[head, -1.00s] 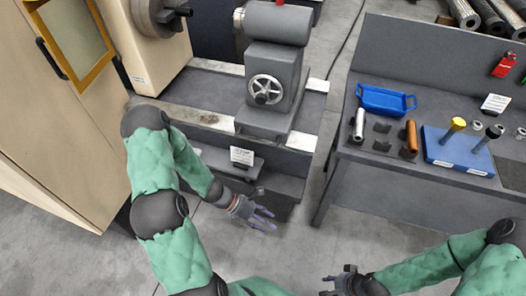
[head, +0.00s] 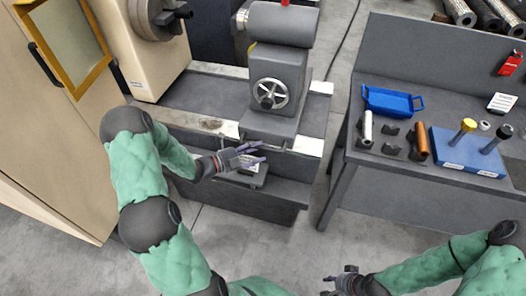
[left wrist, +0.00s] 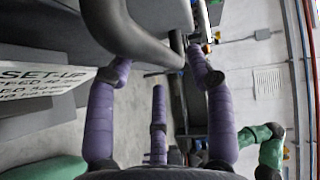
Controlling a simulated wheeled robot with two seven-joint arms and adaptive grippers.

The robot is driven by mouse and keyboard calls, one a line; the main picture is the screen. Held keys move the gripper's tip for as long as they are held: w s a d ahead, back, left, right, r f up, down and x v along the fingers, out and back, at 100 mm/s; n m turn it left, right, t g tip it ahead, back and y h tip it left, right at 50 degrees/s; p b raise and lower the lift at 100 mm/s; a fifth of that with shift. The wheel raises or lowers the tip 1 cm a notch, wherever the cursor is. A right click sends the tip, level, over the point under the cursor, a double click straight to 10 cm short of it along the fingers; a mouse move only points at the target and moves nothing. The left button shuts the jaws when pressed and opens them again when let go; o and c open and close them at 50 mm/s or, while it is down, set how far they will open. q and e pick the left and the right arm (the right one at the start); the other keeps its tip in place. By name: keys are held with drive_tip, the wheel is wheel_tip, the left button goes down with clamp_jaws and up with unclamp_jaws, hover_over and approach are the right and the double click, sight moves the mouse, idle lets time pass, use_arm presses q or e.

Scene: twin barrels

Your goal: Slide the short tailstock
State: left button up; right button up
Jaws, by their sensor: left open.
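The grey tailstock (head: 277,75) stands upright on the lathe bed (head: 195,90), toward its right end, with a spoked handwheel (head: 268,93) on its front. My left gripper (head: 250,156) is open, just below and in front of the tailstock's base, at the bed's front edge. In the left wrist view, the purple fingers (left wrist: 160,85) are spread and a thick dark curved bar (left wrist: 125,35) lies close beyond their tips. I cannot tell whether they touch it. My right gripper (head: 338,284) is low at the bottom of the head view, away from the lathe; its finger opening is unclear.
The headstock (head: 150,50) stands at the bed's left end. A printed set-up card (left wrist: 45,82) is beside the left fingers. At right, a workbench (head: 400,165) holds a blue tray (head: 392,102) and a blue tool block (head: 465,152). Bed left of the tailstock is free.

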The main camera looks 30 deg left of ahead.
sight(263, 149)
use_arm(q)
drive_tip(key=shift+b+x, duration=0.4)
drive_tip(key=shift+x, duration=1.25)
clamp_jaws()
